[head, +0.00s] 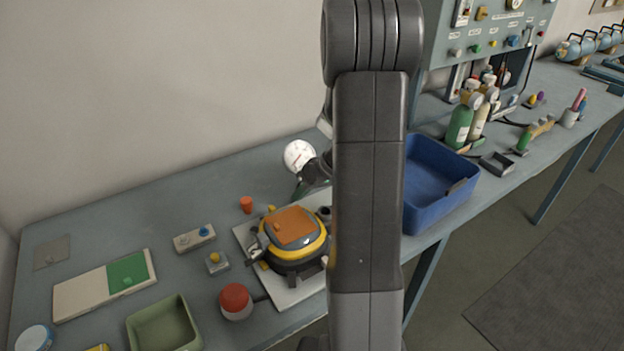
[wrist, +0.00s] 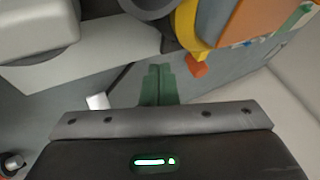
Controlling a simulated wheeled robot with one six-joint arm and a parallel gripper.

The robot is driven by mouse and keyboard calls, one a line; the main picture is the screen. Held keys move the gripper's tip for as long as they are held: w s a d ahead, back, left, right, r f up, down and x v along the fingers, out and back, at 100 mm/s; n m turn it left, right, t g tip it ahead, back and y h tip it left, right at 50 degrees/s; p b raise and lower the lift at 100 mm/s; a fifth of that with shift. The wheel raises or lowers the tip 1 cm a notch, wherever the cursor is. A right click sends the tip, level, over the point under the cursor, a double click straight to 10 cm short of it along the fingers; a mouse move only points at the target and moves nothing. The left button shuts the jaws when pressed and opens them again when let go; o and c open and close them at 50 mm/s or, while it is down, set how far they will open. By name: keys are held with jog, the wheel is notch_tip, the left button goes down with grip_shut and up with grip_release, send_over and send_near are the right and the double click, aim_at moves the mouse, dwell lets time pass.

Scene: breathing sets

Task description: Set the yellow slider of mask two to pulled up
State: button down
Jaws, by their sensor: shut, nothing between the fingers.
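A yellow, grey and black rounded unit with an orange top (head: 293,228), which looks like a mask, sits on a white board (head: 290,295) in the head view. Its orange and yellow side fills the upper right of the wrist view (wrist: 210,22). My gripper's green fingers (wrist: 158,85) are together and empty, beside that unit. In the head view my gripper (head: 299,190) shows behind the unit, partly hidden by my arm. I cannot make out which yellow part is the slider or any mask number.
A blue bin (head: 440,205) stands right of my arm. A green tray (head: 163,325) is at the front left.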

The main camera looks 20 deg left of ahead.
aim_at(275, 208)
jog(key=s+a, duration=0.1)
jog(key=s+a+f+p, duration=0.1)
jog(key=s+a, duration=0.1)
jog(key=shift+s+a, duration=0.1)
jog(key=shift+a, duration=0.15)
jog(key=shift+f, duration=0.1)
jog(key=shift+s+a+f+b, duration=0.15)
jog(key=shift+s+a+b, duration=0.15)
jog(key=shift+b, duration=0.25)
jog(key=shift+s+a+b, duration=0.15)
jog(key=shift+s+b, duration=0.2)
jog(key=shift+s, duration=0.05)
